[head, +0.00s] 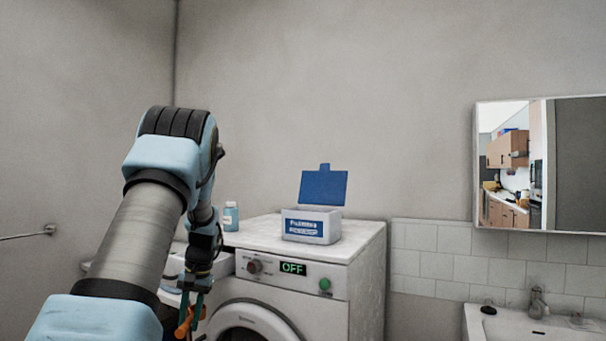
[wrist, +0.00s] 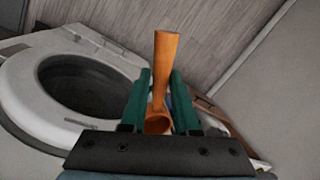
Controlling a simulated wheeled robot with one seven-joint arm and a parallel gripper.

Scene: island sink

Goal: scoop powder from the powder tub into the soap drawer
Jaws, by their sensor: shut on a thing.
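The powder tub (head: 312,225) is a white box with a blue label on top of the washing machine, its blue lid (head: 323,187) standing open. Powder inside cannot be seen. My gripper (head: 190,308) is low in front of the machine's left side, left of and below the tub. In the wrist view my gripper (wrist: 159,92) is shut on an orange scoop (wrist: 167,62), between its green fingers. Whether the scoop holds powder cannot be told. A white part (head: 222,264) left of the control panel may be the soap drawer; my arm partly hides it.
The washing machine (head: 365,245) has a display reading OFF and a round door (head: 250,330). A pale-blue bottle (head: 231,216) stands left of the tub. A basin (head: 520,325) and mirror (head: 540,165) are at right. Wood flooring (wrist: 200,25) shows in the wrist view.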

